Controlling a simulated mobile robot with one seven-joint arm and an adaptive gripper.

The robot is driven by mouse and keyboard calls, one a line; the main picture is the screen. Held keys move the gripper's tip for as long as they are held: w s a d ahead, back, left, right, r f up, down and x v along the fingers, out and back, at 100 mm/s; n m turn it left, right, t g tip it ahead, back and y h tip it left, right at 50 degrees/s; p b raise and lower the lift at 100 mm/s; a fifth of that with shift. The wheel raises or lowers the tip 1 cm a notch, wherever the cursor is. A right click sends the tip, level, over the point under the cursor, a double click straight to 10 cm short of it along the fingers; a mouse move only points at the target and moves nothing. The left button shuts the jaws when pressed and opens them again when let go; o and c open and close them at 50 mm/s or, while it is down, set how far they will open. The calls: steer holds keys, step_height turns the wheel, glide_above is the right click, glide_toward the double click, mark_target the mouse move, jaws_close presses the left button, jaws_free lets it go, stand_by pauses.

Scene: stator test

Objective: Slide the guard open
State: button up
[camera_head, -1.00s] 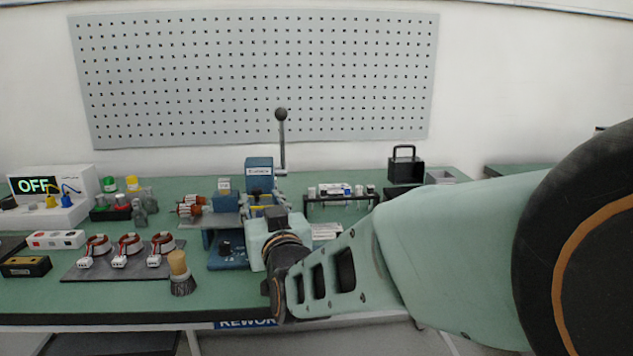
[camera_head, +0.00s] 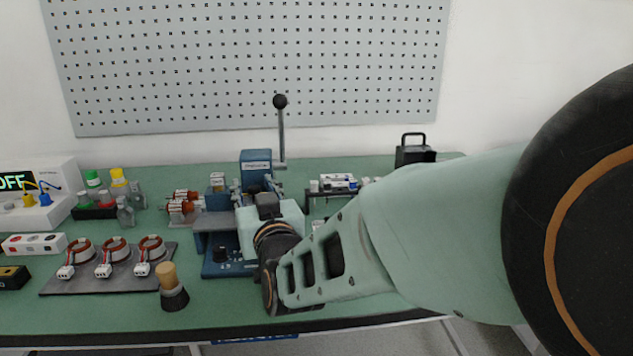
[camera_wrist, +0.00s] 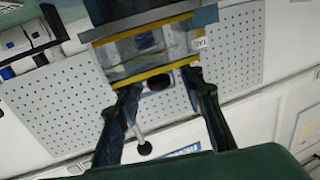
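A blue bench machine (camera_head: 256,163) with an upright black-knobbed lever stands on the green bench, partly hidden behind my wrist. In the wrist view, what looks like its guard is a see-through panel (camera_wrist: 150,48) with yellow strips along two edges, just ahead of my fingers. My gripper (camera_wrist: 162,81) is open, its two fingers well apart. A small dark round knob (camera_wrist: 158,82) shows between the fingertips, below the lower yellow strip; I cannot tell whether a finger touches it. In the head view my wrist covers the fingers and most of the guard.
A stator tray (camera_head: 190,262) with several coils and a wooden-handled brush (camera_head: 167,275) lie left of the machine. The lever's black ball (camera_wrist: 145,148) shows low between my fingers.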

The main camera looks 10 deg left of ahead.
jaws_close()
stand_by(0.4)
steer(key=a, duration=0.2)
steer(key=s+a, duration=0.1)
steer(key=a, duration=0.2)
steer(key=s+a, duration=0.1)
steer(key=a, duration=0.2)
steer(key=shift+a+r, duration=0.2)
steer(key=shift+a, duration=0.05)
steer(key=shift+c, duration=0.4)
jaws_free()
steer(key=shift+a, duration=0.15)
steer(key=shift+o, duration=0.4)
